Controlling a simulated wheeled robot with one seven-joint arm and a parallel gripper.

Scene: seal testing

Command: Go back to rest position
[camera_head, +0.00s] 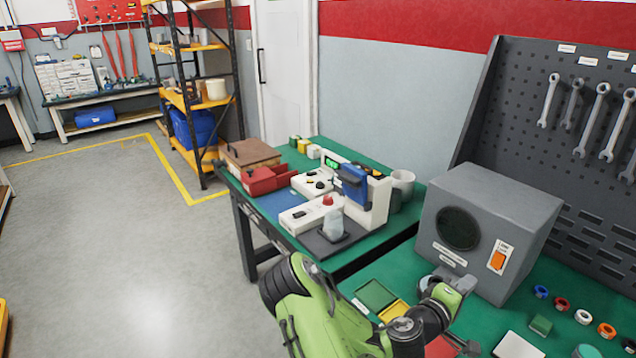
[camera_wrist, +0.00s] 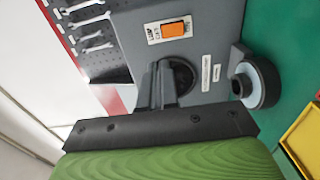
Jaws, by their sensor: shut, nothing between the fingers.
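My gripper (camera_wrist: 163,85) shows in the wrist view as two dark fingers close together. It is shut and empty, in front of the grey box (camera_wrist: 220,45). The box's dark round opening shows partly behind the fingers. In the head view my green arm reaches in from the bottom edge toward the front of the grey box (camera_head: 520,205). The fingers cannot be made out clearly there.
A grey ring-shaped part (camera_wrist: 255,85) is beside the box's lower front, near a yellow tray (camera_wrist: 305,138). Several coloured rings (camera_head: 583,317) lie right on the green bench. A tool board (camera_head: 560,120) stands behind. Open floor (camera_head: 130,270) lies left.

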